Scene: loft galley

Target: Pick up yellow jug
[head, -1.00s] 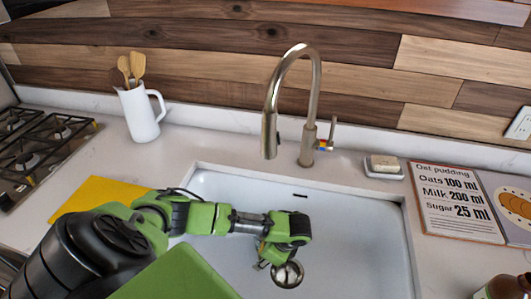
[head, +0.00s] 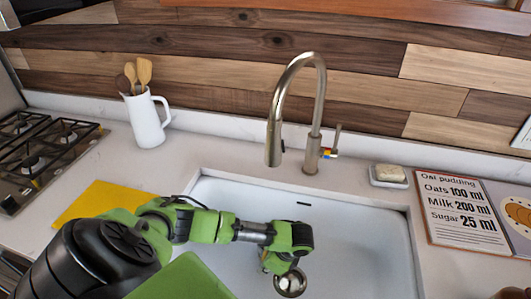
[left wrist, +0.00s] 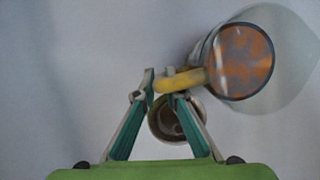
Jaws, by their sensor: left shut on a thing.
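In the left wrist view, my left gripper (left wrist: 163,82) is shut on the yellow handle (left wrist: 188,80) of a jug. The jug's round end (left wrist: 242,62), dark-rimmed with orange-brown inside it, lies to the right of the fingers. The jug's body is blurred and partly hidden behind this end. In the head view, my left gripper (head: 280,264) is over the white sink, and I cannot make out the jug there. My right gripper is not in view.
The white sink (head: 365,255) has a metal drain (head: 291,284) below my gripper. A tall tap (head: 314,120) stands behind the sink. A white pitcher with wooden spoons (head: 147,120), a yellow mat (head: 95,200), a soap dish (head: 388,180) and a recipe board (head: 455,210) are on the counter.

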